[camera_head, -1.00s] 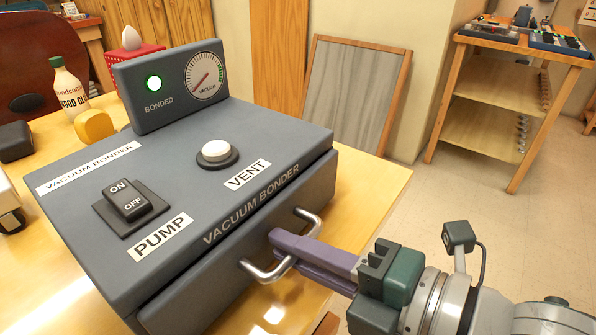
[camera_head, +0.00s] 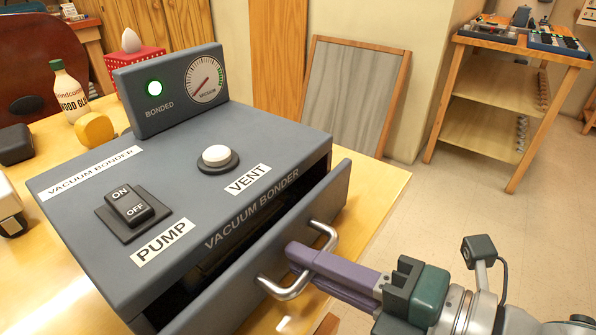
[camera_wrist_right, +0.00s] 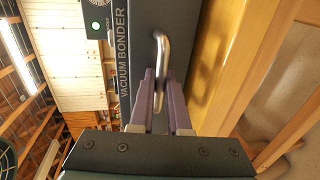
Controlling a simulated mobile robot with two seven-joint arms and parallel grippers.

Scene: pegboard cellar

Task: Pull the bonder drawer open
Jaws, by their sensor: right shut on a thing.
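The grey vacuum bonder (camera_head: 85,215) stands on the wooden table. Its drawer (camera_head: 335,194) is pulled partway out, with a dark gap between the drawer front and the body. The drawer's metal handle (camera_head: 285,290) is a bent bar on the front. My right gripper (camera_head: 300,258) is shut on the handle, its purple fingers around the bar. In the right wrist view the fingers (camera_wrist_right: 160,100) hold the handle (camera_wrist_right: 162,62) from both sides. The drawer's inside is mostly hidden in shadow. My left gripper is out of view.
The bonder's top has a pump switch (camera_head: 130,208) and a white vent button (camera_head: 217,156). A green lamp (camera_head: 155,87) is lit beside the gauge (camera_head: 205,78). A glue bottle (camera_head: 70,92) stands behind left. Open floor (camera_head: 450,215) lies to the right.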

